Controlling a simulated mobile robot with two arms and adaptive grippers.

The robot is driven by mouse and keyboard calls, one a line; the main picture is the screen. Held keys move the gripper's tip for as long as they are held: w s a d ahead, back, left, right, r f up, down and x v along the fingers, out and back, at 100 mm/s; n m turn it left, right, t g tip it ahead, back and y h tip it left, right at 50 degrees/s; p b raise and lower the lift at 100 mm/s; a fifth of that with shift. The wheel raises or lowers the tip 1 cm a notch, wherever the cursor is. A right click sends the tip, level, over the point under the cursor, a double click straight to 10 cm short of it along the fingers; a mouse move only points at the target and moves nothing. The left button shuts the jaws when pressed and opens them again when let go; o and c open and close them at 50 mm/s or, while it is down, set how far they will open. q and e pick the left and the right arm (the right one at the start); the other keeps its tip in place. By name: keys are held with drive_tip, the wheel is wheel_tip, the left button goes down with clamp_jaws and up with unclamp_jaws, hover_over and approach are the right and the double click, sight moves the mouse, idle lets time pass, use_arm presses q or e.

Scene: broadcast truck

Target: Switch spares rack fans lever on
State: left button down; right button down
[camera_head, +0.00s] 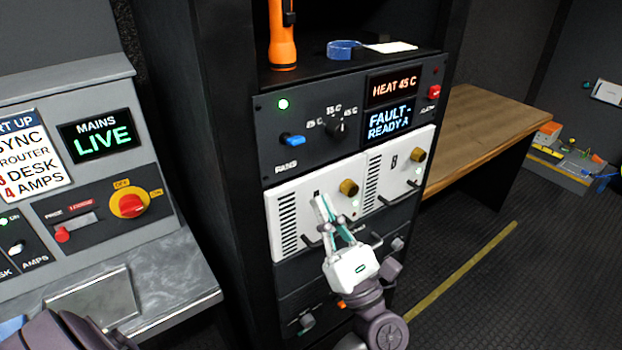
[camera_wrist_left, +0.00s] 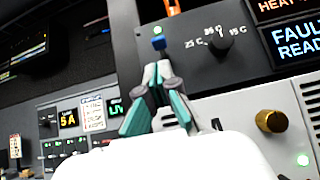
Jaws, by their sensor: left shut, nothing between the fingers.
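The fans lever (camera_head: 292,140) has a blue handle and sits above the FANS label on the dark rack panel (camera_head: 345,150). A green light (camera_head: 283,104) glows above it. The lever also shows in the left wrist view (camera_wrist_left: 159,43), just beyond the fingertips. I cannot tell its exact position. My left gripper (camera_head: 322,203) is shut and empty. It is in front of the white module below the panel, lower than the lever and apart from it. In the left wrist view its closed fingers (camera_wrist_left: 158,72) point towards the lever. My right gripper is not in view.
Beside the lever are a black temperature knob (camera_head: 334,126) and displays reading HEAT 45 C (camera_head: 394,87) and FAULT READY A (camera_head: 389,121). White modules (camera_head: 310,215) with brass knobs (camera_head: 348,187) sit below. An orange flashlight (camera_head: 282,40) stands on the shelf above.

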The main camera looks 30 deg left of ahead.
use_arm(q)
drive_tip(key=shift+v, duration=2.3)
